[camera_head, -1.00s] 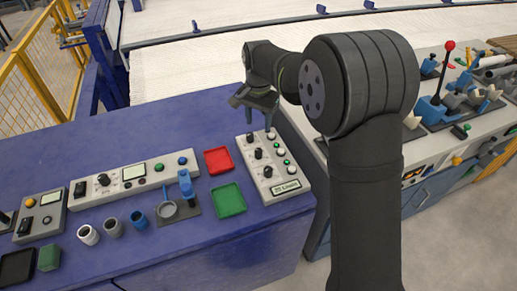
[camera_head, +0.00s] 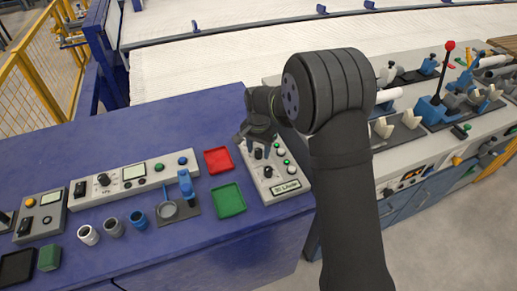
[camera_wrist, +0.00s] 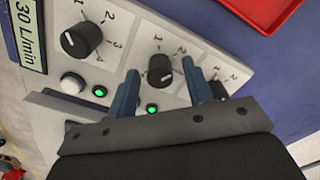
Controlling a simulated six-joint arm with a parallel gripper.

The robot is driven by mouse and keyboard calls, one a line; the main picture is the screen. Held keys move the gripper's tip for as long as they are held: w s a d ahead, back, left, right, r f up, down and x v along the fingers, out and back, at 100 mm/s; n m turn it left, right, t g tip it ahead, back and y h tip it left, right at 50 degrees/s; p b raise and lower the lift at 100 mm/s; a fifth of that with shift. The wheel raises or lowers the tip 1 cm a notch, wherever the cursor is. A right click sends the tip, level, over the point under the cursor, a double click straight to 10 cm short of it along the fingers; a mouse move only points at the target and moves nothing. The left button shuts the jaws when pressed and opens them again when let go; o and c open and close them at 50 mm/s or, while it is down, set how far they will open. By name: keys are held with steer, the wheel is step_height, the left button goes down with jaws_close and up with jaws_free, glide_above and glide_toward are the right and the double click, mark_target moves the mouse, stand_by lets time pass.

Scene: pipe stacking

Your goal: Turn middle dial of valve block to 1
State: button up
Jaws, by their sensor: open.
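The valve block (camera_head: 284,186) is a light grey panel with a column of black dials, white and green buttons and a "30 L/min" label. In the wrist view the middle dial (camera_wrist: 161,70) sits between the two blue fingers of my gripper (camera_wrist: 165,88), which are open. I cannot tell whether either finger touches the dial. Another dial (camera_wrist: 81,40) with marks 1, 2 and 3 is to its left, near the label. The third dial, at right, is partly hidden by a finger. In the head view my gripper (camera_head: 260,146) is over the block and hides part of it.
A red tray (camera_head: 218,161) and a green tray (camera_head: 229,200) lie left of the block on the blue table. A long control panel (camera_head: 135,178) and several cups stand farther left. A grey workbench with levers and pipes is at right.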

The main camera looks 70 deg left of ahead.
steer(key=c, duration=1)
steer(key=shift+n, duration=0.4)
steer(key=n, duration=0.5)
steer(key=shift+n, duration=0.3)
steer(key=n, duration=0.5)
steer(key=shift+n, duration=0.3)
steer(key=o, duration=1)
steer(key=shift+r, duration=0.1)
